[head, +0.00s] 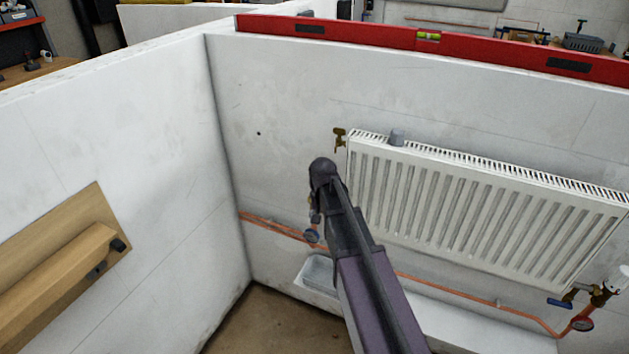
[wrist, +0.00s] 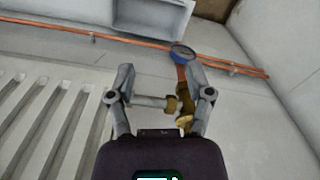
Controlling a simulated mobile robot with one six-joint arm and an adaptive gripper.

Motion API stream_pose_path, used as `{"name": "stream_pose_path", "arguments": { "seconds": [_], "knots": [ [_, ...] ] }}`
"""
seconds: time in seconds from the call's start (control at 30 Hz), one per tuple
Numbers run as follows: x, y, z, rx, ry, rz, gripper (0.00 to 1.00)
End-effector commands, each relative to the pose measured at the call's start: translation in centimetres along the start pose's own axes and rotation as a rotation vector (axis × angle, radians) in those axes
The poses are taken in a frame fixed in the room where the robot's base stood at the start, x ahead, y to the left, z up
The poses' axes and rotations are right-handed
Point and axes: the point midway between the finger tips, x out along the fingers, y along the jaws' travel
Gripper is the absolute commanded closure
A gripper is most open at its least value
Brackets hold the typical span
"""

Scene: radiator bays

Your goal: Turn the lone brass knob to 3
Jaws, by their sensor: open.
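In the wrist view, a brass valve fitting (wrist: 185,99) stands between the fingers of my gripper (wrist: 158,72), nearer the right finger. A bright brass piece, perhaps the knob (wrist: 184,121), shows at its near end, partly behind the right finger. No numbers or pointer can be read on it. A grey pipe stub joins the fitting to the white radiator (wrist: 40,115) on the left. The fingers are spread apart, with no clear grip on the brass. In the head view, my arm hides most of this fitting, beside the radiator's (head: 480,210) lower left corner.
A blue-rimmed gauge (wrist: 181,52) and copper pipes (wrist: 100,35) lie just beyond the fitting. Another brass piece (head: 339,138) sits at the radiator's upper left. A white valve head (head: 617,281) is at lower right. A wooden shelf (head: 62,270) juts from the left wall.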

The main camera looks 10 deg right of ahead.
Motion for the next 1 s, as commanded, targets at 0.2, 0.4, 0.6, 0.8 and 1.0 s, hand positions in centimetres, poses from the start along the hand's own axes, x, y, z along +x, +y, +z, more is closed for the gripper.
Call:
{"name": "stream_pose_path", "arguments": {
  "seconds": [0.2,0.4,0.6,0.8,1.0],
  "knots": [
    [-4.9,-1.3,-3.9,0.062,0.0,0.0,0.33],
    [-8.3,-2.3,-6.9,0.117,0.0,0.0,0.33],
    [-11.3,-3.2,-9.6,0.168,0.0,0.0,0.33],
    [-13.5,-3.9,-11.6,0.207,0.0,0.0,0.33],
    [-14.2,-4.2,-12.4,0.226,0.0,0.0,0.33]
  ]
}}
